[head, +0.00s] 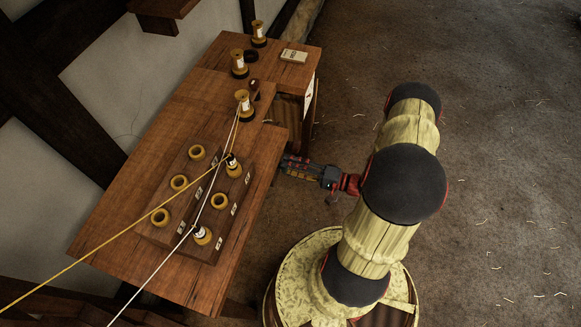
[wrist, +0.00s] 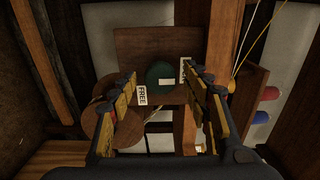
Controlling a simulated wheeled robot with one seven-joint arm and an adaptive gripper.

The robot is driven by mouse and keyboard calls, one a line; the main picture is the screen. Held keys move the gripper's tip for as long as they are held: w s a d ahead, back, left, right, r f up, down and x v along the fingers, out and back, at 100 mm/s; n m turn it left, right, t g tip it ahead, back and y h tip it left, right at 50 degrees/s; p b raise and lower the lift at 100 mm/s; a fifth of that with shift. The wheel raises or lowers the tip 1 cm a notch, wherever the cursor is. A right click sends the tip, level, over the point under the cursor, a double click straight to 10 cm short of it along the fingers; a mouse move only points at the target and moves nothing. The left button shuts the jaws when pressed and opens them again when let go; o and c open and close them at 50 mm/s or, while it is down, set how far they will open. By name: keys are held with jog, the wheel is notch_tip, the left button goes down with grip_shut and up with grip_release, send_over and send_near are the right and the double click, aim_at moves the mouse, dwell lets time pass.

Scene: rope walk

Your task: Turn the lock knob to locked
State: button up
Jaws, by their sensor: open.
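The lock knob (wrist: 159,75), a round dark green disc with a white mark on its face, sits on a brown wooden board (wrist: 140,45) in the wrist view. A white label reading FREE (wrist: 142,95) is at its lower left. A second pale label (wrist: 183,70) is at its right, partly behind a finger and unreadable. My gripper (wrist: 161,75) is open, its yellow-and-black fingers either side of the knob in the picture, apparently still short of it. In the head view my gripper (head: 289,166) is beside the table's right edge; the knob is hidden there.
A wooden table (head: 130,190) holds a board with yellow rings (head: 180,182), labels and bobbins (head: 239,63). A yellow rope (head: 95,251) and a white rope (head: 160,262) stretch to the lower left. Floor on the right is open.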

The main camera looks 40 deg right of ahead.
jog(key=v, duration=1.2)
dwell(0.5)
